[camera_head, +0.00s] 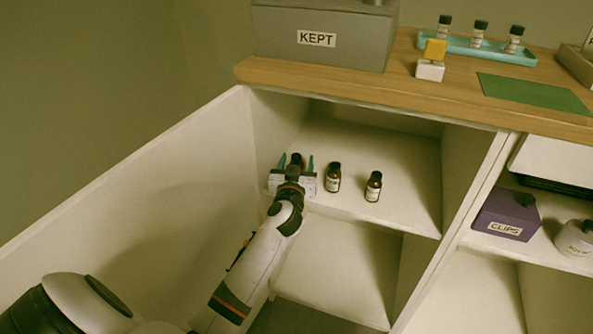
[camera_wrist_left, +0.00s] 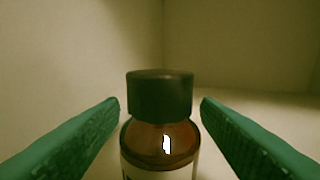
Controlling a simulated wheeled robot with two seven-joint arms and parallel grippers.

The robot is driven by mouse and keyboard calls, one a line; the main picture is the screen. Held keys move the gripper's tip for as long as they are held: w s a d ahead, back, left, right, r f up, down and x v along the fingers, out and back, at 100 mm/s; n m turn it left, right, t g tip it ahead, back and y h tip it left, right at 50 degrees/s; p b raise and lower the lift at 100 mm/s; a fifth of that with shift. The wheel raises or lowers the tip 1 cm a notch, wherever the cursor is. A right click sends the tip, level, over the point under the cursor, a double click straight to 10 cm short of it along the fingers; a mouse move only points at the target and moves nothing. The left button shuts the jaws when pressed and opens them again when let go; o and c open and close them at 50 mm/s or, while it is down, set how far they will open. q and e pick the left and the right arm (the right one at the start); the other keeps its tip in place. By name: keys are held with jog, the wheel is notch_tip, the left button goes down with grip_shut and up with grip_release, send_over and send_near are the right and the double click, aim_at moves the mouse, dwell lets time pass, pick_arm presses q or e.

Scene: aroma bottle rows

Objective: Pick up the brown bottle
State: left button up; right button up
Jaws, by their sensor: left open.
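Three brown bottles with dark caps and pale labels stand in a row on the cabinet's upper shelf in the head view. The leftmost brown bottle (camera_head: 297,159) is mostly hidden behind my left gripper (camera_head: 297,166). The middle brown bottle (camera_head: 333,177) and the right brown bottle (camera_head: 373,186) stand to its right. In the left wrist view a brown bottle (camera_wrist_left: 160,135) stands upright between the green fingers of my left gripper (camera_wrist_left: 160,118). The fingers are open, with a gap on each side of its cap. My right gripper is out of view.
The cabinet's left wall (camera_head: 274,135) is close to my left gripper. The shelf (camera_head: 400,202) is clear right of the bottles. A wooden counter (camera_head: 400,90) above bears a grey KEPT box (camera_head: 320,55) and a teal tray (camera_head: 480,53) with three bottles. A purple CLIPS box (camera_head: 507,214) stands at right.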

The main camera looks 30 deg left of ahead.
pick_arm(q)
jog(key=shift+w+a, duration=0.25)
jog(key=shift+w, duration=0.3)
jog(key=c, duration=1.1)
jog(key=shift+o, duration=0.2)
jog(key=shift+r, duration=0.1)
